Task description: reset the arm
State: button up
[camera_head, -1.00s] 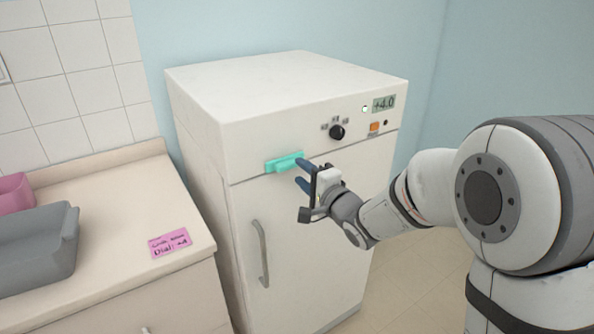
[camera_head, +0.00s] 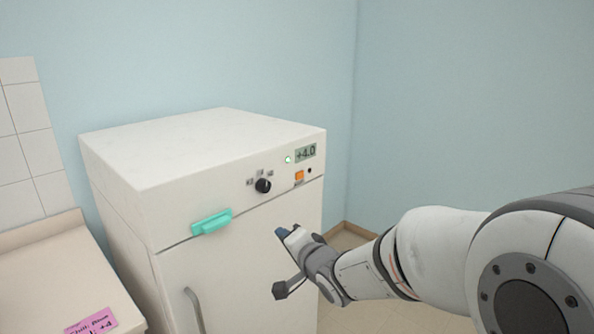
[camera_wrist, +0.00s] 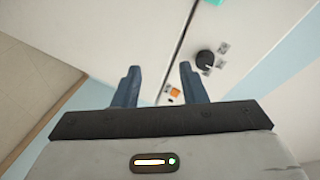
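My gripper (camera_head: 281,233) is in front of the white fridge's front face, to the right of and below the teal latch, apart from it. In the wrist view my gripper (camera_wrist: 158,75) shows two blue fingers spread apart with nothing between them. The fridge (camera_head: 235,245) has a teal latch (camera_head: 211,222), a black dial (camera_head: 263,186), an orange button (camera_head: 299,176) and a display (camera_head: 306,153) reading +4.0. The dial (camera_wrist: 205,59) and orange button (camera_wrist: 175,92) also show in the wrist view beyond the fingers.
A counter (camera_head: 50,265) stands left of the fridge with a pink note (camera_head: 92,322) at its front, cut by the frame. The fridge's lower handle (camera_head: 194,308) sticks out from its door. Floor shows right of the fridge.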

jog(key=s+d+f+n+g+h, duration=0.1)
jog(key=s+d+g+h, duration=0.2)
jog(key=d, duration=0.4)
jog(key=s+d+f+n+g+h, duration=0.1)
jog(key=s+d+f+n+h, duration=0.15)
jog(key=s+d, duration=0.4)
jog(key=s+d+n+g+h, duration=0.1)
jog(key=s+d+n+g, duration=0.1)
jog(key=s, duration=0.5)
jog(key=s+d+f+n+g, duration=0.1)
jog(key=s+d+g, duration=0.3)
jog(key=s, duration=0.4)
jog(key=shift+f+n+h, duration=0.2)
jog(key=shift+n+h, duration=0.15)
